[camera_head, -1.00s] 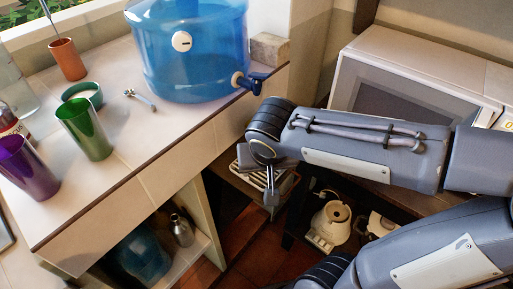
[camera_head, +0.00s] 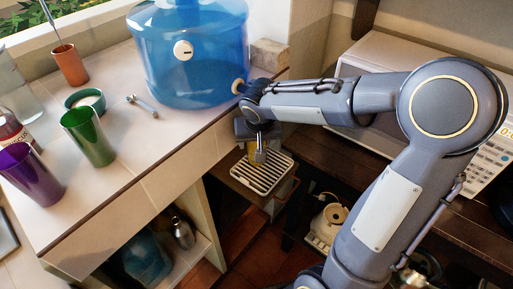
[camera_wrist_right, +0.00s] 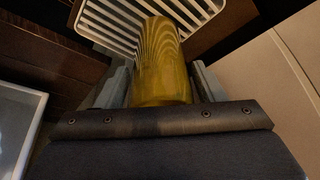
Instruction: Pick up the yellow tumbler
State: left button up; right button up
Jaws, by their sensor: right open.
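The yellow tumbler (camera_wrist_right: 162,62) stands in the right wrist view between the two fingers of my right gripper (camera_wrist_right: 163,82). Gaps show on both sides, so the jaws are open around it rather than closed on it. In the head view only a small yellow part of the tumbler (camera_head: 252,158) shows beside and behind my right gripper (camera_head: 260,150), over the slatted tray. The palm hides the tumbler's near end in the wrist view. My left gripper is not in view.
A white slatted tray (camera_head: 266,179) lies below the counter edge. The blue water jug (camera_head: 195,60) with its tap is just above my right gripper. A purple cup (camera_head: 30,176), green cup (camera_head: 90,137) and orange cup (camera_head: 69,66) stand on the counter. A microwave (camera_head: 358,55) is behind my arm.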

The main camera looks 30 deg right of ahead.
jog(key=shift+x, duration=0.85)
jog(key=shift+c, duration=0.3)
jog(key=c, duration=1)
jog(key=shift+r, duration=0.2)
